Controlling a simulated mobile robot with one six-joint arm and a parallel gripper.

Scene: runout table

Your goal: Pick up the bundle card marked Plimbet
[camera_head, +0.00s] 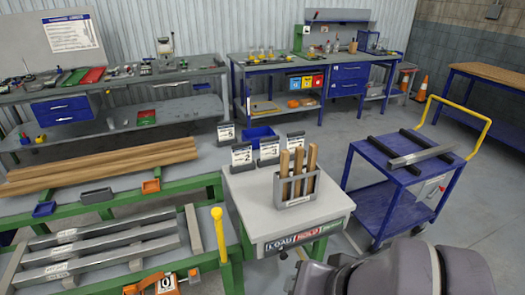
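Several small white cards in dark holders stand around the back of a small white-topped stand (243,206). A left card (241,156), a middle card (268,151) and a right card (295,145) stand in a row. Another card (226,132) stands farther back. Each shows a large digit with small print; the names are too small to read, so I cannot tell which is marked Plimbet. Part of my grey arm shows at the bottom right, in front of the stand. My gripper's fingers are not visible.
A grey holder with wooden sticks (297,163) stands on the stand, in front of the cards. A blue bin (258,137) is behind them. A blue cart (384,205) carrying a metal bar is right. Timber (100,167) and metal beams (97,250) lie left.

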